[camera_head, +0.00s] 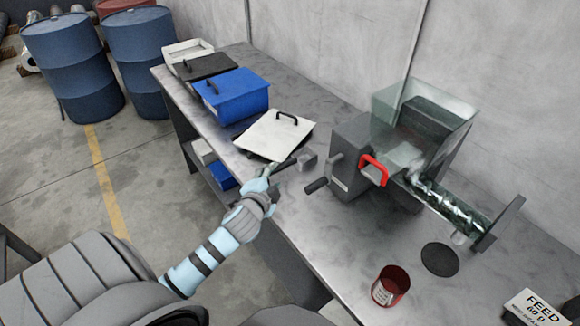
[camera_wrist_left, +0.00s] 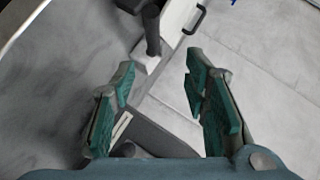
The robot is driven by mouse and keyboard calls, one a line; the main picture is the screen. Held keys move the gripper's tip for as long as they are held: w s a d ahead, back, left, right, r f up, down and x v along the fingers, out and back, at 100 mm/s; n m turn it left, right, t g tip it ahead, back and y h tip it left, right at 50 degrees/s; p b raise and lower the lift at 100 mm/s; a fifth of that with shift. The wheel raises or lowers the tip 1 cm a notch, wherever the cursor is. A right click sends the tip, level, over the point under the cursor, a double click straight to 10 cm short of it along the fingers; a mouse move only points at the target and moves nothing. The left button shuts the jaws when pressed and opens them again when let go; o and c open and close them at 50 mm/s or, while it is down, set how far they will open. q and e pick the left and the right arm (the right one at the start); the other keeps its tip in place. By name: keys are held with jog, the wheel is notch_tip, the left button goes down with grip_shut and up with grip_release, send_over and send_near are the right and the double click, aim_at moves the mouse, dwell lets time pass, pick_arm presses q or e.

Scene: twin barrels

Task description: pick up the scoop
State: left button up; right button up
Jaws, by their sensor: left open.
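The scoop (camera_head: 307,161) appears as a small grey head with a dark handle, lying near the front edge of the table beside the white lid. My left gripper (camera_head: 268,172) is at the table's front edge, close to the handle end. In the left wrist view the dark part of the scoop (camera_wrist_left: 152,32) shows just beyond the fingertips. The left gripper (camera_wrist_left: 160,70) is open there, with nothing held between its fingers. Whether it touches the scoop I cannot tell. My right gripper is not in view.
A white lid (camera_head: 275,134) and a blue bin (camera_head: 238,94) stand farther back along the table. A feeder machine (camera_head: 355,150) with a clear hopper is to the right. A red cup (camera_head: 390,286) and black disc (camera_head: 440,259) lie nearer. Blue barrels (camera_head: 72,65) stand on the floor.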

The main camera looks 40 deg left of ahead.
aim_at(281, 168)
pick_arm(q)
jog(key=b+x, duration=0.1)
jog(key=x, duration=0.3)
jog(key=f+b+x, duration=0.1)
jog(key=x, duration=0.4)
jog(key=shift+f, duration=0.2)
jog(key=shift+w+f, duration=0.1)
jog(key=shift+w, duration=0.15)
grip_shut()
